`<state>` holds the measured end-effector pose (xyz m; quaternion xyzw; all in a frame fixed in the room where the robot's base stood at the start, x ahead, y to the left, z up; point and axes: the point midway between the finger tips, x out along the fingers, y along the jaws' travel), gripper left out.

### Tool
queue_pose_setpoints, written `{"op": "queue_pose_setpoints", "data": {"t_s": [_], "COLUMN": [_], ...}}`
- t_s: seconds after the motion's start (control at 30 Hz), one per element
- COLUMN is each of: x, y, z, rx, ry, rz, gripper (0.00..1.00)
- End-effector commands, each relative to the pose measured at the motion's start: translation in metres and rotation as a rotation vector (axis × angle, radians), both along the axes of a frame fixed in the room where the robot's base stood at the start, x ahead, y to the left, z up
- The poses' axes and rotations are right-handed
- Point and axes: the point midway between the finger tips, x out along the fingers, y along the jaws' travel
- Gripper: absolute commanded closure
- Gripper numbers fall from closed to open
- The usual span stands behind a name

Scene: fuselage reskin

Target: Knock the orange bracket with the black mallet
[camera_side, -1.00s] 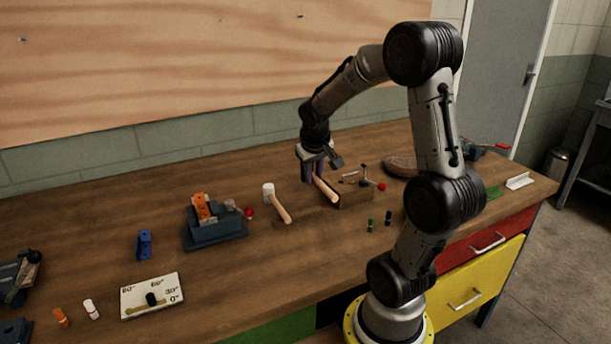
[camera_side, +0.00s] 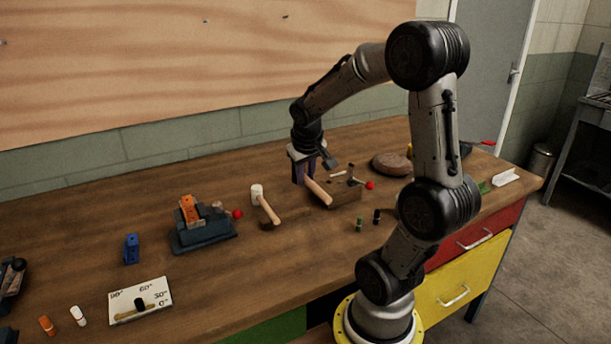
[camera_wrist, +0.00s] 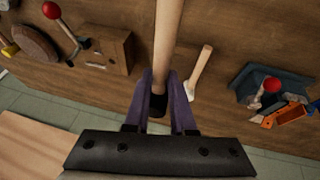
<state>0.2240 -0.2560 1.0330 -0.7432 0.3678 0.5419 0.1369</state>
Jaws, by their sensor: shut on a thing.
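The orange bracket (camera_side: 188,208) is held in a dark blue vise (camera_side: 203,238) at the left middle of the bench. The bracket also shows at the right of the wrist view (camera_wrist: 292,113). My gripper (camera_side: 301,178) is right of the vise, its purple fingers shut on the black mallet. The mallet's wooden handle (camera_side: 318,191) slants down to the right from the fingers. In the wrist view the handle (camera_wrist: 167,45) runs up out of the frame, with a black part (camera_wrist: 158,104) between the fingers. The mallet head is mostly hidden by the fingers.
A white-headed mallet (camera_side: 257,193) lies between the vise and my gripper. A wooden block (camera_side: 345,198) stands just right of the held handle. A red ball-ended lever (camera_side: 237,214) sticks out beside the vise. A blue block (camera_side: 131,249) and an angle card (camera_side: 140,301) are at front left.

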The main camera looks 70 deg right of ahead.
Motion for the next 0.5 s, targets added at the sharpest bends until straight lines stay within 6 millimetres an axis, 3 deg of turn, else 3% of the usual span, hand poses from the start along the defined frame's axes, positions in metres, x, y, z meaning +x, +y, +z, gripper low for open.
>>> {"op": "queue_pose_setpoints", "data": {"t_s": [0.13, 0.27, 0.37, 0.5], "x": [-0.001, 0.015, 0.047, 0.107], "y": [-0.001, -0.013, -0.019, -0.014], "z": [0.004, 0.025, 0.041, 0.061], "rx": [0.004, -0.011, -0.018, -0.019], "ry": [0.011, -0.001, -0.005, -0.011], "rz": [-0.009, -0.018, 0.012, 0.083], "gripper": [1.0, 1.0, 1.0, 1.0]}}
